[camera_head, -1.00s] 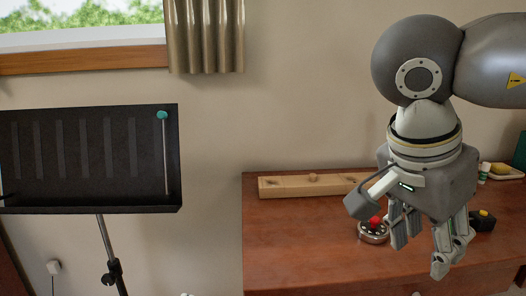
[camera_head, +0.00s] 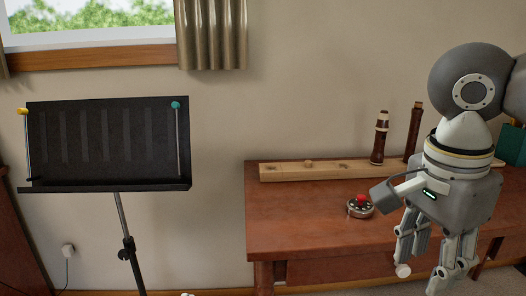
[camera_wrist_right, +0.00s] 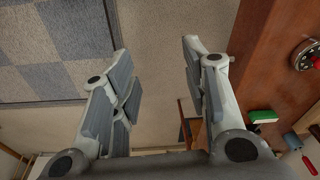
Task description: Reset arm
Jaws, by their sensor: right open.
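My right gripper (camera_head: 425,270) hangs pointing down at the front right of the wooden cabinet top in the head view. Its fingers are spread apart and empty. In the right wrist view its two fingers (camera_wrist_right: 158,70) stand apart with only floor between them. A small white round thing shows by one fingertip, and I cannot tell what it is. My left gripper is not in view.
The cabinet top (camera_head: 300,215) holds a pale wooden board (camera_head: 285,171), two dark brown wooden pieces (camera_head: 380,138) and a round metal device with a red top (camera_head: 360,206). A black music stand (camera_head: 105,145) stands left. A checkered rug (camera_wrist_right: 55,45) lies on the floor.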

